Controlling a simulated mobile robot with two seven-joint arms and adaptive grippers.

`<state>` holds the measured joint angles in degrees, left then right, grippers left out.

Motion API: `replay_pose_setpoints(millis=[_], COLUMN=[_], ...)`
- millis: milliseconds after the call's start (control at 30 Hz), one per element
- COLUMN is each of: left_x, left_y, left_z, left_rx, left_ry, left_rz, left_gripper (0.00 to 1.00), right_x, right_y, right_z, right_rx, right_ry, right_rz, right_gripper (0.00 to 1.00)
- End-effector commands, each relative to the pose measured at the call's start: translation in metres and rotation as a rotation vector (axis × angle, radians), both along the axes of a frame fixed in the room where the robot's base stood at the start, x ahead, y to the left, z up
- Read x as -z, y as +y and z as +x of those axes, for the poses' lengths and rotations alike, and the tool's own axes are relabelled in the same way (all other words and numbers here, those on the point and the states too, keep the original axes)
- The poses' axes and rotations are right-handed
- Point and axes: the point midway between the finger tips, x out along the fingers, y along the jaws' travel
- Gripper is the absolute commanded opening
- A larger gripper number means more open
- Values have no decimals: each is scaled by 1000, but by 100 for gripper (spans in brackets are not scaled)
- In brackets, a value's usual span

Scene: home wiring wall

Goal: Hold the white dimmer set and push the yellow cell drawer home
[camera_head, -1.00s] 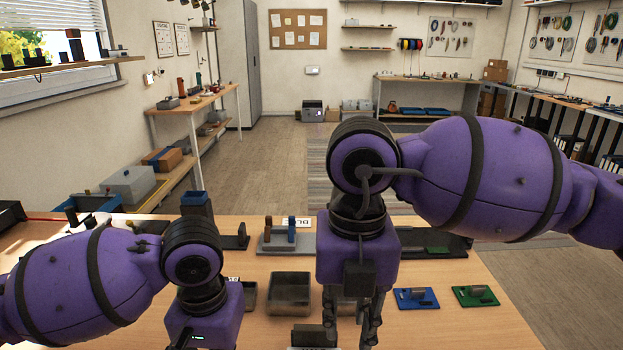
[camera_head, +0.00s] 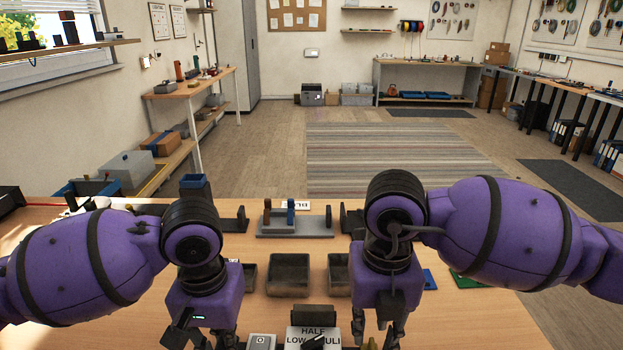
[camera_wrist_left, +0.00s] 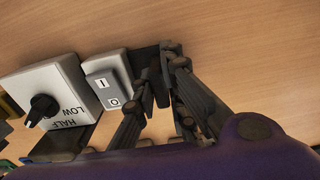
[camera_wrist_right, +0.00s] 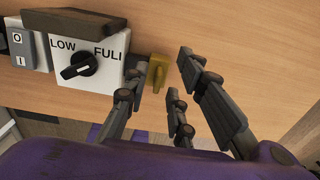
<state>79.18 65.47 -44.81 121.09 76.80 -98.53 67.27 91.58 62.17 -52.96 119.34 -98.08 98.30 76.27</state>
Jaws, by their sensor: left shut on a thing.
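The white dimmer (camera_head: 314,334) has a black knob and LOW, HALF and FULL marks; it also shows in the left wrist view (camera_wrist_left: 58,82) and right wrist view (camera_wrist_right: 105,72). A grey switch box (camera_wrist_left: 104,82) stands beside it. My left gripper (camera_wrist_left: 156,72) is shut on a dark upright block (camera_wrist_left: 147,62) at the switch end; the fingers partly hide it. A yellow piece (camera_wrist_right: 157,72), which looks like the cell drawer's end, sticks out at the dimmer's other end. My right gripper (camera_wrist_right: 160,85) is open and empty close to the yellow piece, its fingers on either side.
Dark open trays (camera_head: 290,276) stand behind the dimmer. A grey stand with upright pegs (camera_head: 294,222) is farther back. Blue (camera_head: 430,279) and green (camera_head: 467,280) boards lie to the right, partly behind my arm. The bare tabletop at the right front is free.

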Motion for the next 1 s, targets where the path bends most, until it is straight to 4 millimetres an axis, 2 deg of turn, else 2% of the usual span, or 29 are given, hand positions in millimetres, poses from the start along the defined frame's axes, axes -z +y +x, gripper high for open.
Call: replay_pose_setpoints(millis=[200, 533, 733, 1000], left_x=[0, 0, 0, 0], left_y=[0, 0, 0, 0], left_z=[0, 0, 0, 0], left_rx=[0, 0, 0, 0], left_ry=[0, 0, 0, 0], left_rz=[0, 0, 0, 0], left_gripper=[0, 0, 0, 0], right_x=[16, 18, 18, 18], right_y=[0, 0, 0, 0], right_z=[0, 0, 0, 0], right_rx=[0, 0, 0, 0], right_ry=[1, -1, -1, -1], right_rz=[-1, 0, 0, 0], right_gripper=[24, 24, 0, 0])
